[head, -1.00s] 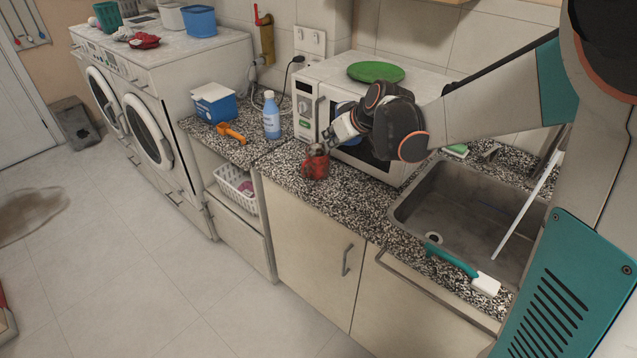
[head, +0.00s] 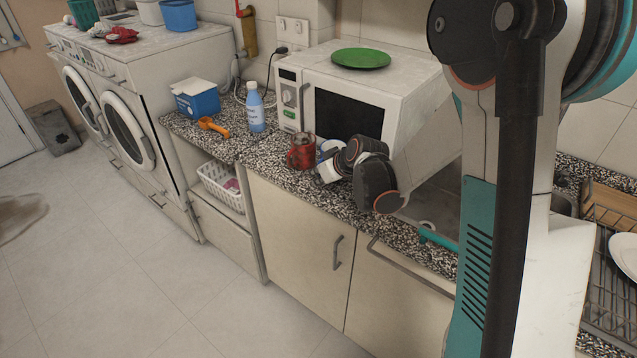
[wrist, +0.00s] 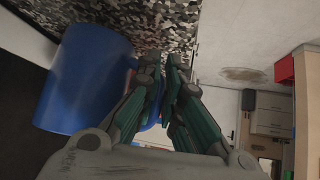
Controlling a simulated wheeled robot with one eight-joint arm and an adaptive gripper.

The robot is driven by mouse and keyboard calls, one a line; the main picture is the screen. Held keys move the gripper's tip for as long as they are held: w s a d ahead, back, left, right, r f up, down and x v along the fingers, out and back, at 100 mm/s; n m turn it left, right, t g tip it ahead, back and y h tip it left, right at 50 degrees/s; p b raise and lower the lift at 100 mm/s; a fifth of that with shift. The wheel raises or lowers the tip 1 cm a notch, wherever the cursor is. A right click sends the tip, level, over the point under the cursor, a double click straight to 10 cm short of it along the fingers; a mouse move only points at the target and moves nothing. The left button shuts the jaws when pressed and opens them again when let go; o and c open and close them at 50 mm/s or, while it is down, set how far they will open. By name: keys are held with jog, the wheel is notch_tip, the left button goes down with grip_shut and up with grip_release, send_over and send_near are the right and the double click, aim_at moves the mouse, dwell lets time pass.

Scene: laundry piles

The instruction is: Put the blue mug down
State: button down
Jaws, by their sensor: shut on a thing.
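The blue mug (wrist: 85,80) fills the left of the wrist view, and its side wall faces the camera. My gripper (wrist: 163,62) is shut on it at the handle side, and a bit of blue shows behind the fingers. In the head view, my gripper (head: 322,174) is low over the speckled counter (head: 265,152), in front of the microwave.
A red mug (head: 302,154) stands just left of my gripper. The microwave (head: 345,108) with a green plate (head: 361,58) is behind. A blue bottle (head: 255,110), an orange scoop (head: 213,126) and a blue box (head: 196,100) stand farther left. The sink is at the right.

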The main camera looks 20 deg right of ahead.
jog(key=shift+f, duration=0.85)
jog(key=shift+r, duration=0.1)
jog(key=c, duration=2.1)
grip_release()
jog(key=shift+f, duration=0.2)
jog(key=shift+c, duration=0.2)
jog(key=o, duration=0.4)
jog(key=shift+o, duration=0.2)
